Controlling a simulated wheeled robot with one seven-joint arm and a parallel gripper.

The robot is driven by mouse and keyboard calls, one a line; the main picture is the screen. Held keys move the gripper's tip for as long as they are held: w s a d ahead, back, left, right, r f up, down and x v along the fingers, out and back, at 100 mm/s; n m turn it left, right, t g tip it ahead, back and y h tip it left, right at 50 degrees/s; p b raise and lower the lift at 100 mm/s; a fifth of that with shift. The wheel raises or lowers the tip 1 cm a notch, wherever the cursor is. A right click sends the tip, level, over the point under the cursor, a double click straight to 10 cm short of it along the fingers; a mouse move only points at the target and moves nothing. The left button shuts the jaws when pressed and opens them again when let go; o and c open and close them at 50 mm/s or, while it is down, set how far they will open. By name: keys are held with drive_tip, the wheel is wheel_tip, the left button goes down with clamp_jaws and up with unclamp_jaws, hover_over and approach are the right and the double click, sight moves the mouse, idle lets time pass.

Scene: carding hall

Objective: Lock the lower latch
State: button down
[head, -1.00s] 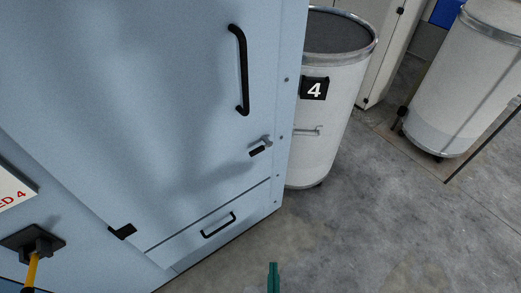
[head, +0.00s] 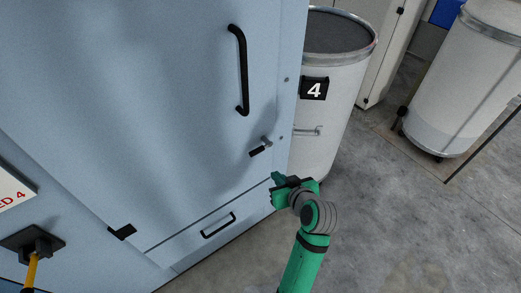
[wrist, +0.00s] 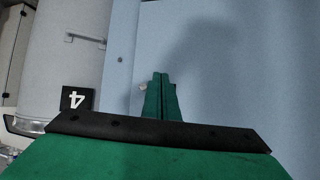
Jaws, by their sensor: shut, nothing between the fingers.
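The lower latch (head: 260,147) is a small metal pivot with a short black lever, on the pale blue cabinet door near its right edge. The lever slants down to the left from the pivot. My gripper (head: 277,179) is shut and empty, just below and right of the latch and apart from it in the head view. In the wrist view my shut green fingers (wrist: 161,79) point at the blue panel. A small pale piece (wrist: 143,86), probably part of the latch, shows beside the fingertips; the rest is hidden behind them.
A black pull handle (head: 239,70) is above the latch, and a drawer handle (head: 219,225) is below it. A white drum marked 4 (head: 330,130) stands close to the cabinet's right side. The concrete floor (head: 400,220) at the lower right is clear.

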wheel_tip(320, 180, up, 12)
drive_tip(key=w+n+g+y, duration=0.1)
drive_tip(key=w+n+y, duration=0.1)
drive_tip(key=n, duration=0.1)
drive_tip(key=shift+w+f+n+g, duration=0.15)
drive_tip(key=shift+n+g, duration=0.15)
drive_tip(key=shift+a, duration=0.1)
hover_over(260, 151)
drive_tip(key=s, duration=0.3)
wheel_tip(260, 151, down, 6)
drive_tip(key=shift+w+f, duration=0.2)
drive_tip(key=shift+f, duration=0.9)
drive_tip(key=shift+w+f, duration=0.15)
drive_tip(key=shift+f, duration=0.55)
drive_tip(key=shift+f, duration=0.1)
